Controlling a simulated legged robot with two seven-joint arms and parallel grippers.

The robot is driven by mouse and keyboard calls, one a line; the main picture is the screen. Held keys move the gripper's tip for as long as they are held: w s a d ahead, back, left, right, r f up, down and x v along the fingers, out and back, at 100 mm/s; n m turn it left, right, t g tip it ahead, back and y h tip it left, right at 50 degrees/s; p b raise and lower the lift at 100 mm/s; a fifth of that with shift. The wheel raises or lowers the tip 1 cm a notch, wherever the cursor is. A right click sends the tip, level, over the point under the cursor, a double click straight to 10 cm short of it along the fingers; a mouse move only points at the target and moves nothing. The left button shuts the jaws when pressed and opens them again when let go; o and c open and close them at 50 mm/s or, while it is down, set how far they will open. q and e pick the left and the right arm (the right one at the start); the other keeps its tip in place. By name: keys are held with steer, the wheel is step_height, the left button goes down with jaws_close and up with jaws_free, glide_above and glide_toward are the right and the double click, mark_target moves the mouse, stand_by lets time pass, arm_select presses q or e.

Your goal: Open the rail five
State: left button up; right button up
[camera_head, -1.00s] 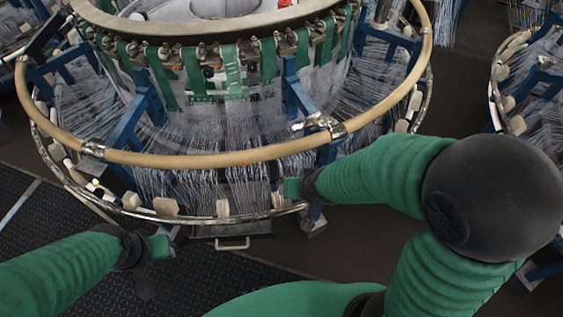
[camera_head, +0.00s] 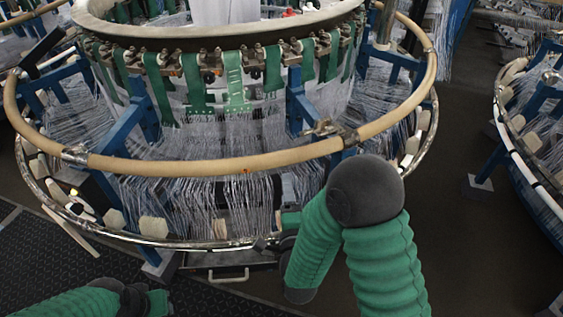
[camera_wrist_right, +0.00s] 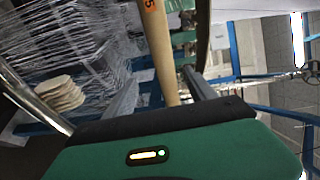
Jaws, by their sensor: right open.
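The tan rail (camera_head: 215,163) curves around the front of the loom, above a shiny metal ring (camera_head: 190,244). It has a joint with metal fittings on the right and another on the left. A small orange-red mark shows on it; in the right wrist view the rail (camera_wrist_right: 157,45) carries an orange mark like a 5. My right gripper (camera_head: 291,212) is at the loom's front, below the rail. In the wrist view its two fingers (camera_wrist_right: 162,92) are apart, with the rail running between them in the picture; contact is unclear. My left gripper (camera_head: 157,302) is low at the left, its fingers unclear.
White threads (camera_head: 190,205) hang close behind the rail. Pale blocks (camera_head: 153,227) sit along the metal ring, and blue posts (camera_head: 302,105) stand inside. Another loom (camera_head: 541,180) stands at the right, with dark open floor (camera_head: 450,200) between.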

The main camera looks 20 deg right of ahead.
mark_target(283, 150)
steer(key=w+d, duration=0.1)
steer(key=w, duration=0.4)
steer(key=w+d, duration=0.1)
steer(key=w, duration=0.4)
steer(key=w+d, duration=0.1)
steer(key=w, duration=0.5)
steer(key=shift+w+d+p, duration=0.1)
steer(key=shift+d+p, duration=0.25)
steer(key=shift+d, duration=0.05)
jaws_close()
